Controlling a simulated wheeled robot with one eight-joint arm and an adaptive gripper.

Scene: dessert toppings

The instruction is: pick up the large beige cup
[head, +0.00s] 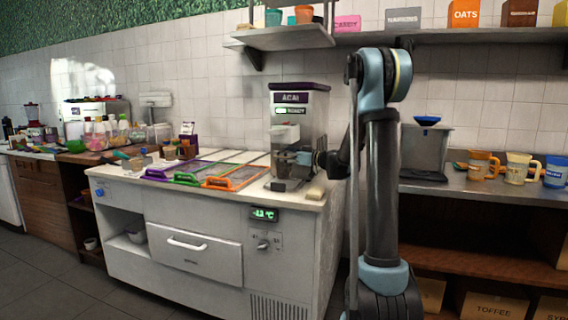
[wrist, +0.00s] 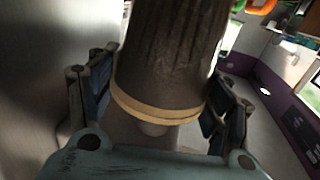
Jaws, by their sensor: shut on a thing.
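In the wrist view a cup-like thing (wrist: 165,60) stands between the fingers of my gripper (wrist: 158,95). It looks dark grey-brown in shadow, with a beige band round its near end. Both fingers press on its sides, so my gripper is shut on it. Its far end is cut off by the frame. I cannot tell for certain that it is the large beige cup. In the head view my gripper (head: 294,157) is at the front of the acai machine, and the held thing is hard to make out there.
The acai machine (head: 300,100) stands on the white counter. Trays with purple, green and orange (head: 232,178) rims lie left of it. A beige block (head: 317,190) lies near the counter edge. Orange, beige (head: 517,170) and blue mugs stand on the right counter. A shelf (head: 285,38) hangs above.

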